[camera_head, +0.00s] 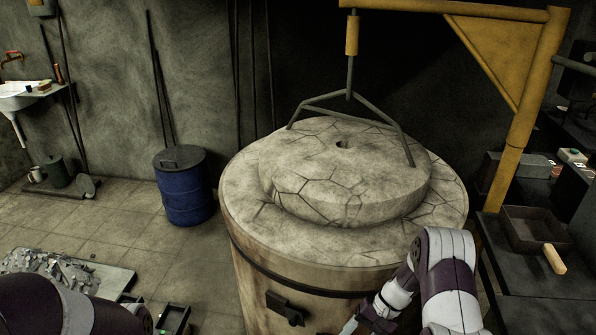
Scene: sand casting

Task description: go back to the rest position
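My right arm (447,265) comes in at the lower right, in front of the furnace. Its forearm bends down and left, and its gripper end (350,326) is cut off by the bottom edge, so I cannot tell whether it is open. My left arm (60,308) fills the lower left corner. Its gripper is out of view. I see nothing held in either arm.
A big round furnace (255,255) with a cracked stone lid (330,165) stands close in front, under a yellow hoist (515,130). A dark bench (520,280) with a tray (535,232) is at right. A blue barrel (186,190) stands left; floor between is clear.

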